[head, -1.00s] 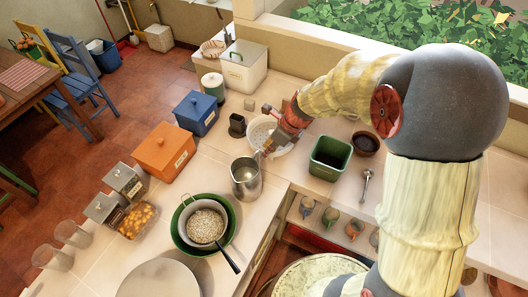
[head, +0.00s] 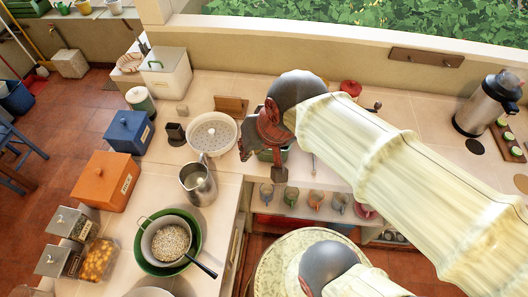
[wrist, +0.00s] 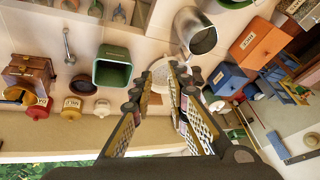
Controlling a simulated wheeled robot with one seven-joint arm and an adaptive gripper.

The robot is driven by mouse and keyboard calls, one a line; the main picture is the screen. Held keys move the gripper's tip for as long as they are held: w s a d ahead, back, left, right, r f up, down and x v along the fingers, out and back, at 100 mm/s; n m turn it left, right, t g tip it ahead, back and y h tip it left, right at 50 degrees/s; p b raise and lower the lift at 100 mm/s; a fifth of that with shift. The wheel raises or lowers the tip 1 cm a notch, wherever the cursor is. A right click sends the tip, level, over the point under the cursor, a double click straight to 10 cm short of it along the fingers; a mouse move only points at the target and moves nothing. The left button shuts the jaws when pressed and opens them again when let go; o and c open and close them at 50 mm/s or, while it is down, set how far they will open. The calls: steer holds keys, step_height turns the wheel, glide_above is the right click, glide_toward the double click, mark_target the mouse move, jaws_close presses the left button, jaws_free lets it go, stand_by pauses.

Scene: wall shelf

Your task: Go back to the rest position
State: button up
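My gripper (head: 250,148) is raised over the counter, right of the white colander (head: 212,120) in the head view. In the wrist view my gripper (wrist: 163,78) has its two fingers spread apart, with nothing between them. The colander (wrist: 160,76) shows beyond the fingertips, partly hidden by them. The metal pitcher (head: 198,184) stands on the counter in front of the colander, apart from my gripper. A green bin (wrist: 112,70) stands left of the fingers in the wrist view; my arm mostly hides it in the head view.
A blue box (head: 128,133), an orange box (head: 103,181) and a green bowl (head: 192,249) holding a pan stand at the left. A steel dispenser (head: 488,104) stands far right. Several cups hang under the counter edge. The low wall (head: 300,55) bounds the back.

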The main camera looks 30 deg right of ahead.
steer(key=s+n, duration=0.1)
steer(key=s+d+n, duration=0.1)
steer(key=s+r+n, duration=0.1)
steer(key=shift+d+h, duration=0.2)
steer(key=shift+h, duration=0.1)
